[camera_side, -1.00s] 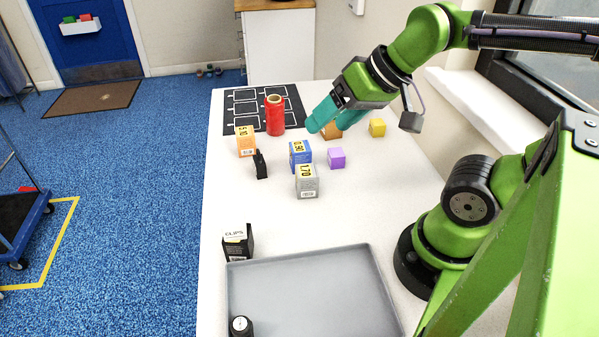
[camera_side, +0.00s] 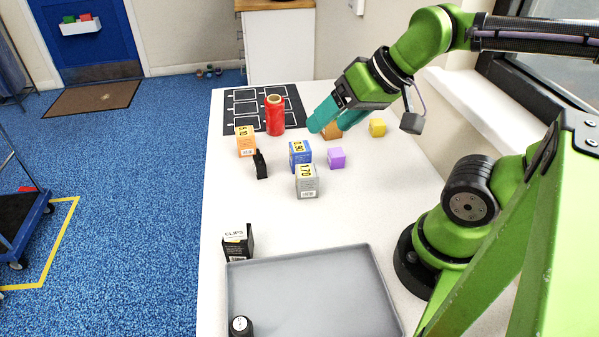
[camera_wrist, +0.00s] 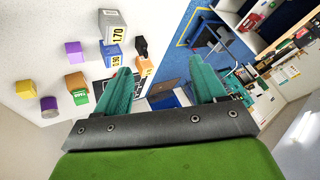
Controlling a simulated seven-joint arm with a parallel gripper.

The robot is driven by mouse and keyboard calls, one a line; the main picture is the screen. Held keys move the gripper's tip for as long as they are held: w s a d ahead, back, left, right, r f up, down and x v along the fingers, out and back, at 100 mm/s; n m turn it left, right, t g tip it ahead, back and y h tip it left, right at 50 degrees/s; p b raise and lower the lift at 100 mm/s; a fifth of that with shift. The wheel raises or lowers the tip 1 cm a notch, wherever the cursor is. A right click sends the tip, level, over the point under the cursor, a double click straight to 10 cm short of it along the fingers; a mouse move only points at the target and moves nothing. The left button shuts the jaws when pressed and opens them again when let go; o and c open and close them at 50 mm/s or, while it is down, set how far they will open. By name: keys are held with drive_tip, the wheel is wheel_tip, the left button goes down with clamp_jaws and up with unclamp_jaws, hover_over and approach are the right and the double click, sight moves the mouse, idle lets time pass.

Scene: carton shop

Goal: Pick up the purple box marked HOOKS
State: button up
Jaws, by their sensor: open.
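A small purple box (camera_side: 337,158) stands on the white table, right of the blue box, in the side view. It also shows at the upper left in the wrist view (camera_wrist: 73,50). No HOOKS marking is legible on it. My gripper (camera_side: 318,121) has teal fingers and is above the far part of the table, beyond the purple box and apart from it. In the wrist view my gripper (camera_wrist: 165,78) has its fingers wide apart with nothing between them. The purple box lies left of both fingers there.
Near the purple box are a blue box (camera_side: 300,153), a grey box (camera_side: 307,182), a black item (camera_side: 261,164) and an orange box (camera_side: 245,141). A red cylinder (camera_side: 275,115), a brown box (camera_side: 331,131) and a yellow box (camera_side: 377,127) stand farther back. A grey tray (camera_side: 320,254) lies in front.

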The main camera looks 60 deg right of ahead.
drive_tip(key=m+g+h, duration=0.2)
drive_tip(key=m+g, duration=0.3)
drive_tip(key=g, duration=0.2)
hover_over(336, 152)
wheel_tip(336, 152, down, 7)
wheel_tip(336, 152, down, 17)
drive_tip(key=shift+r, duration=0.1)
drive_tip(key=shift+c, duration=0.4)
drive_tip(key=c, duration=1)
